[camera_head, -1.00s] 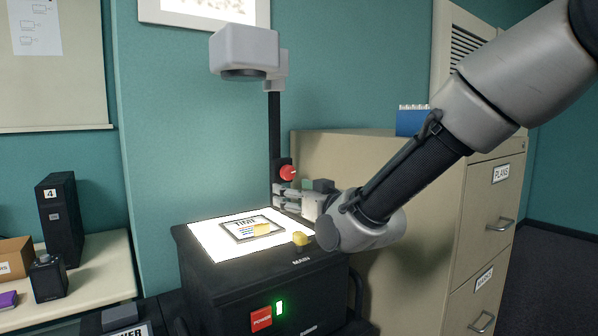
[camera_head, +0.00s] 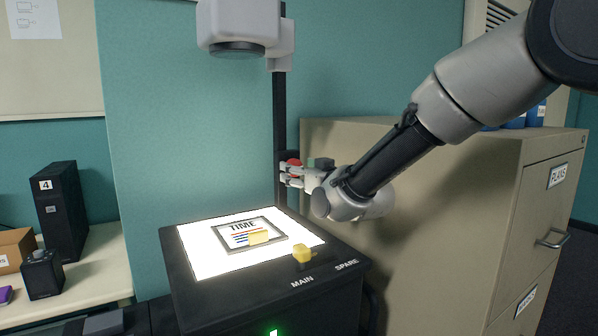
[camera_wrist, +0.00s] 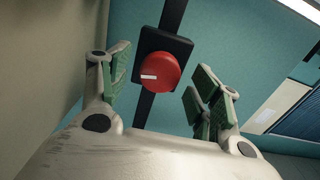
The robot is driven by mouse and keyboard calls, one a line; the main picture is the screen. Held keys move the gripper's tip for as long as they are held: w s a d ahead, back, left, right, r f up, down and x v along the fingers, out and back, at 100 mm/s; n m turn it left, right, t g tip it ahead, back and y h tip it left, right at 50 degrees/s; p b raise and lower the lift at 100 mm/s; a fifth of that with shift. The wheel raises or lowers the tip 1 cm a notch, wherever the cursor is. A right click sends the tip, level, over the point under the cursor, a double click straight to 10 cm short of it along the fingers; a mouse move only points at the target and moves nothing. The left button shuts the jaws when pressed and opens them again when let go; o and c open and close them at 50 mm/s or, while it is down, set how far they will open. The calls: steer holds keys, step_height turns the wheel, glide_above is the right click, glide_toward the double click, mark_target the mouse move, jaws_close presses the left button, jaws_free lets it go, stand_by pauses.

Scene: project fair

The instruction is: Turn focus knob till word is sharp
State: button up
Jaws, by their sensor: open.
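The red focus knob (camera_head: 293,167) sits on the black post of the overhead projector (camera_head: 262,296). In the wrist view the knob (camera_wrist: 160,72) is round with a white mark pointing left, on a black block. My gripper (camera_head: 288,174) is at the knob in the head view. In the wrist view my gripper (camera_wrist: 160,84) is open, with green-padded fingers on either side of the knob and gaps visible on both sides. A framed slide (camera_head: 267,224) reading "TIME" lies on the lit stage. The projected word is not readable in these frames.
A beige filing cabinet (camera_head: 440,230) stands close on the right. A black number 4 speaker (camera_head: 60,212) is at left.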

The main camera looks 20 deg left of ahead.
steer(key=shift+w+a, duration=0.25)
steer(key=shift+a, duration=0.05)
steer(key=c, duration=1)
steer(key=m, duration=0.5)
steer(key=shift+m, duration=0.4)
steer(key=shift+c, duration=0.2)
steer(key=o, duration=1)
steer(key=shift+o, duration=0.2)
steer(key=shift+s, duration=0.15)
